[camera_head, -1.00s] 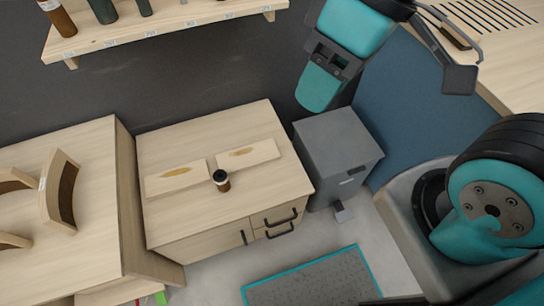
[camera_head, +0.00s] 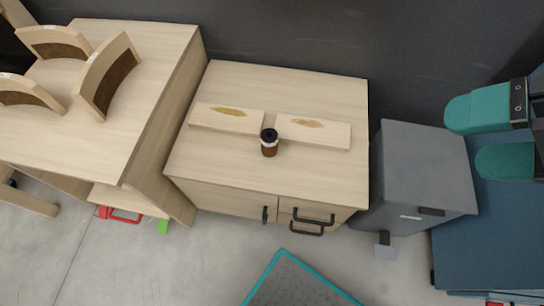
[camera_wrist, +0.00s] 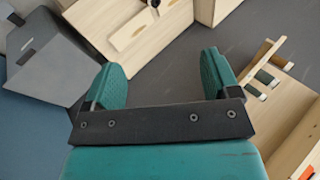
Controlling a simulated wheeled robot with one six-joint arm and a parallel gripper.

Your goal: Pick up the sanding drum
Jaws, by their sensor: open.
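The sanding drum (camera_head: 269,143) is a small brown cylinder with a pale band and a black top. It stands upright on the wooden cabinet (camera_head: 240,170), at the front of two light boards. My gripper (camera_head: 467,138) has two teal fingers, apart and empty. In the head view it is at the right edge, over the grey bin and blue surface, well to the right of the drum. The wrist view shows the open fingers (camera_wrist: 160,75) with nothing between them. A small dark round thing at the top of that view may be the drum, but it is cut off.
Two boards with brown patches, the left (camera_head: 227,118) and right (camera_head: 313,131), lie close behind the drum. A grey bin (camera_head: 425,170) stands right of the cabinet. A taller wooden bench (camera_head: 140,110) with curved forms (camera_head: 105,75) stands left. The cabinet's front top is clear.

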